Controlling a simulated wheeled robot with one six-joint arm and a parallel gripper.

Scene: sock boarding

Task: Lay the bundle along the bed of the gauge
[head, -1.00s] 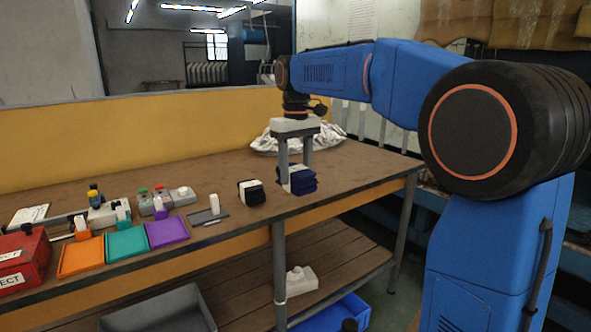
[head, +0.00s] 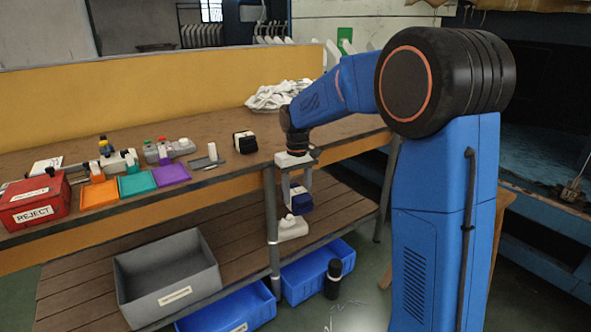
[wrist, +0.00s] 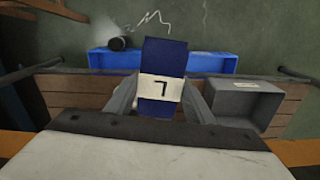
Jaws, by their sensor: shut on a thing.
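My gripper (head: 298,186) is shut on a navy bundle (head: 301,203) with a white band. It holds the bundle in the air in front of the table's front edge. In the wrist view the navy bundle (wrist: 164,58) sits between the two fingers, its white band marked with a dark figure. What looks like the gauge, a flat grey plate with a white upright block (head: 207,161), lies on the tabletop left of my gripper. The bundle is apart from it.
A black bundle with a white band (head: 245,142) stands right of the gauge. Orange (head: 99,194), teal (head: 137,184) and purple (head: 172,174) trays and a red reject box (head: 34,201) are further left. A grey bin (head: 166,276) is on the lower shelf; blue bins (head: 318,276) are below.

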